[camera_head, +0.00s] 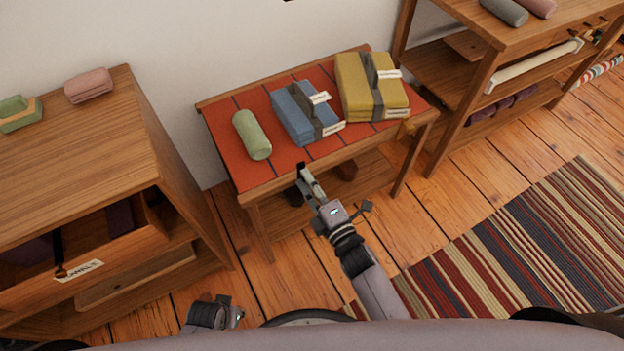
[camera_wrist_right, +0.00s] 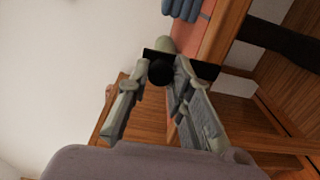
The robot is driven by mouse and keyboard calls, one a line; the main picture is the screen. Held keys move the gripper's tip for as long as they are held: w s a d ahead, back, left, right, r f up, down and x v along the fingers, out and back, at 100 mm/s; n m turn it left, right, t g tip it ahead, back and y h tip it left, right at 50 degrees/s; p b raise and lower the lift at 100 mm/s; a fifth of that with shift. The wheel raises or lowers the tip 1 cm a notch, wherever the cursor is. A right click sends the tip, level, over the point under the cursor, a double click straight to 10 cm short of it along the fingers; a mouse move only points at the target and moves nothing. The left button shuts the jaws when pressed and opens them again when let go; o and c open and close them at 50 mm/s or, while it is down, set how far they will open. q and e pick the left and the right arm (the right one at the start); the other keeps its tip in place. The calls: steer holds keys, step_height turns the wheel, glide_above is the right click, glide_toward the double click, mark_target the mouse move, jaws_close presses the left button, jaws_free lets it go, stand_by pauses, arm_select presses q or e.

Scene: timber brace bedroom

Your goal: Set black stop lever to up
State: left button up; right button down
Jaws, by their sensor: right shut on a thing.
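The black stop lever (camera_head: 301,171) shows as a small dark piece at the front edge of the red-topped table. In the right wrist view it is a black bar with a round dark knob (camera_wrist_right: 160,72) between the fingertips. My right gripper (camera_head: 308,178) is shut on it; it also shows in the wrist view (camera_wrist_right: 158,76). The fingers hide part of the lever, and its exact tilt is hard to tell. My left gripper (camera_head: 228,314) is low at the left of the head view, mostly hidden, away from the table; its jaws cannot be made out.
On the table (camera_head: 222,150) lie a green roll (camera_head: 252,135), blue folded cloths (camera_head: 298,110) and yellow folded cloths (camera_head: 355,90). A wooden cabinet (camera_head: 90,165) stands left, a shelf unit (camera_head: 480,80) right. A striped rug (camera_head: 500,250) covers the floor at right.

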steer(key=shift+s+a+f, duration=0.1)
stand_by(0.4)
steer(key=c, duration=1.4)
jaws_free()
steer(key=shift+c, duration=0.2)
steer(key=v, duration=1.2)
